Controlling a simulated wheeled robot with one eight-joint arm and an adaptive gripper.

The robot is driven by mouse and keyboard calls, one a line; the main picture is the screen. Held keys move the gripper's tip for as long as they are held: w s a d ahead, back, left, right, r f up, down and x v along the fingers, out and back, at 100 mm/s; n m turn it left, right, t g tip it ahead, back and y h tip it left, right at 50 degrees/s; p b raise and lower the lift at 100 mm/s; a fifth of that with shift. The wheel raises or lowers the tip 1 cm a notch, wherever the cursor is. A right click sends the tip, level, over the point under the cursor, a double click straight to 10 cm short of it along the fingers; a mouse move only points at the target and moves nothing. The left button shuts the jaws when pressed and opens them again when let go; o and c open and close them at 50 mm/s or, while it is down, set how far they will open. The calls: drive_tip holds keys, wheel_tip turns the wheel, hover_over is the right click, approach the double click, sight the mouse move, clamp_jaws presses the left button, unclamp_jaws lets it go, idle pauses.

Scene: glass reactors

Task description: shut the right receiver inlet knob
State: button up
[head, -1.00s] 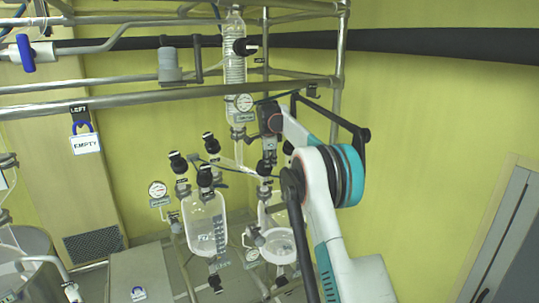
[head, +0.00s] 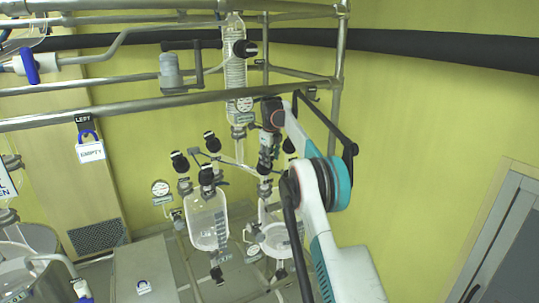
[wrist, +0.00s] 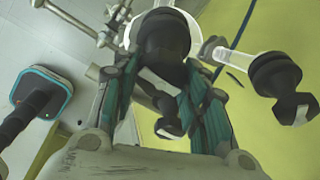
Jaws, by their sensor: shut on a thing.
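My gripper (head: 266,153) reaches down among the black knobs above the right receiver (head: 276,240), a clear glass vessel. In the wrist view my gripper (wrist: 163,78) has its two teal fingers closed on either side of a black knob (wrist: 160,38), with a pale glass round behind it. In the head view a black knob (head: 264,170) shows just under my gripper, above the right receiver. My fingers and arm hide part of it, and I cannot read its turn angle.
The left receiver (head: 207,220) with a scale stands beside the right one. Other black knobs (head: 206,176) crowd close by. A glass column (head: 236,75) and metal rails (head: 150,104) stand above. In the wrist view another black knob (wrist: 275,75) is at right.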

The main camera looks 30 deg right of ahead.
drive_tip(key=shift+m, duration=0.4)
drive_tip(key=o, duration=1.1)
drive_tip(key=shift+c, duration=0.2)
